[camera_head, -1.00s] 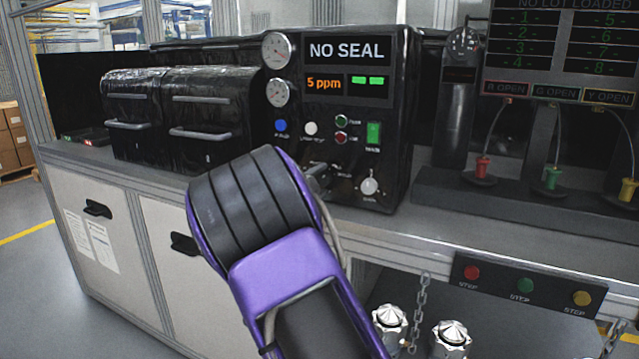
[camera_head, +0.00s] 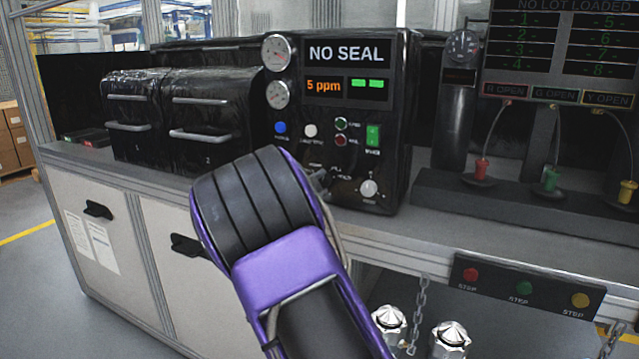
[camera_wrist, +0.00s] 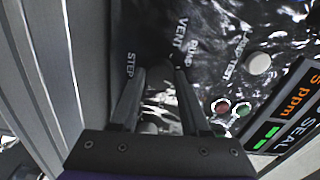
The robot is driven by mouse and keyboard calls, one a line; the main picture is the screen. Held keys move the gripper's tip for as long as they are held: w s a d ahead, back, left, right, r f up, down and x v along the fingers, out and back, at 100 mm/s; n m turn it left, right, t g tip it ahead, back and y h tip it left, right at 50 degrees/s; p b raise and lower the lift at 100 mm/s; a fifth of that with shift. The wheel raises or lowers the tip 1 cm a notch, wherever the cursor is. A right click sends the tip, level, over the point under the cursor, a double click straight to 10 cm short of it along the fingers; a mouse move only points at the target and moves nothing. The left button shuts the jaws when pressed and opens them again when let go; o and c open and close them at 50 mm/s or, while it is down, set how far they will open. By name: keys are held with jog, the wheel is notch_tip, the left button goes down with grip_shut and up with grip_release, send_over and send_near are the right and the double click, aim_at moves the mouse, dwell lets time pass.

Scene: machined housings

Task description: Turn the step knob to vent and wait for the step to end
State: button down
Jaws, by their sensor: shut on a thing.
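The dark control panel (camera_head: 343,215) carries a display (camera_head: 346,75) that reads NO SEAL and 5 ppm, with two lit green bars. My gripper (camera_head: 322,182) is at the lower part of this panel. In the wrist view, my gripper's two fingers (camera_wrist: 158,95) are closed around the dark step knob (camera_wrist: 157,78), beside the printed words STEP, PUMP and VENT. The fingers cover much of the knob, and I cannot tell where its pointer stands. In the head view my arm hides most of it.
A white knob (camera_head: 369,188) sits just right of my gripper. A green rocker switch (camera_head: 373,135), a white button (camera_head: 310,130) and a blue button (camera_head: 280,127) are above. Two black lidded units (camera_head: 205,110) stand left. The counter's front strip (camera_head: 440,250) is clear.

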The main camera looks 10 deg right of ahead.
jog(key=n+p, duration=0.2)
jog(key=n, duration=0.2)
jog(key=shift+r+p, duration=0.2)
jog(key=shift+p, duration=0.1)
jog(key=n+p, duration=0.3)
jog(key=n, duration=0.2)
jog(key=n+p, duration=0.2)
jog(key=n, duration=0.3)
jog(key=n+p, duration=0.1)
jog(key=n, duration=0.1)
jog(key=shift+f+n, duration=0.2)
jog(key=shift+n, duration=0.1)
jog(key=shift+c, duration=2)
grip_release()
jog(key=v, duration=1.7)
jog(key=shift+s+b, duration=0.2)
jog(key=shift+b, duration=0.15)
